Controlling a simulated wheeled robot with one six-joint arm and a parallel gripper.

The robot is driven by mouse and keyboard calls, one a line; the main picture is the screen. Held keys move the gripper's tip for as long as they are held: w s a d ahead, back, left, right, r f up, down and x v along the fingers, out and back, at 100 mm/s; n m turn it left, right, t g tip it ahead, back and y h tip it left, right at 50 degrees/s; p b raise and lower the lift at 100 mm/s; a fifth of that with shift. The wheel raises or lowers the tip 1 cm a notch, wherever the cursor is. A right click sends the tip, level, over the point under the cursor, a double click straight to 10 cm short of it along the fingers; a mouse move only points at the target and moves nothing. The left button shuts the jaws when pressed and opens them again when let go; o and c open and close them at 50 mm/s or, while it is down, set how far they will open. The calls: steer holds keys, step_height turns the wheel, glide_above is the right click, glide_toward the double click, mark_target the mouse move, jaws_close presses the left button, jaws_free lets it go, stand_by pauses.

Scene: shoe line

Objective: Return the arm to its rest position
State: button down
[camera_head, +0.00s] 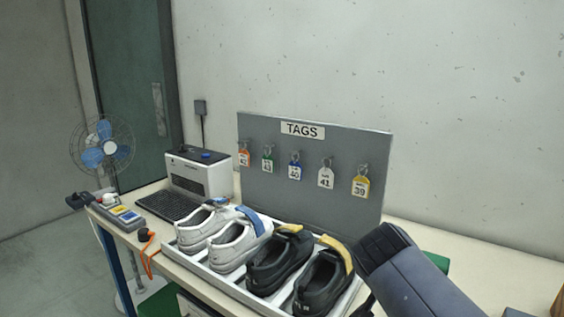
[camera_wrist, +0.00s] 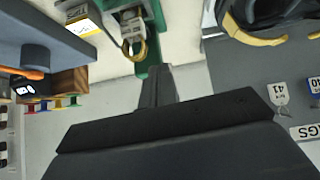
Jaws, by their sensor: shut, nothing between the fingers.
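My arm (camera_head: 410,270) shows as a grey-blue link at the lower right in the head view, over the bench beside the shoe tray. My gripper (camera_wrist: 158,85) is a dark shape at the middle of the wrist view, with its fingers together and nothing held. I cannot make out the gripper's tips in the head view. In the wrist view it is over the bench, apart from the shoes and the tag board.
A white tray (camera_head: 232,286) holds white shoes (camera_head: 240,243) and black shoes (camera_head: 279,262). Behind it stands the grey tag board (camera_head: 340,147) with several hanging tags. A printer (camera_head: 200,173), a keyboard (camera_head: 165,204) and a handheld device (camera_head: 124,216) are at the left.

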steer(key=shift+w+d+r+g+p, duration=0.15)
steer(key=shift+r+p, duration=0.2)
steer(key=shift+p, duration=0.25)
steer(key=shift+w+r+g+p, duration=0.15)
steer(key=shift+r+p, duration=0.15)
steer(key=shift+p, duration=0.3)
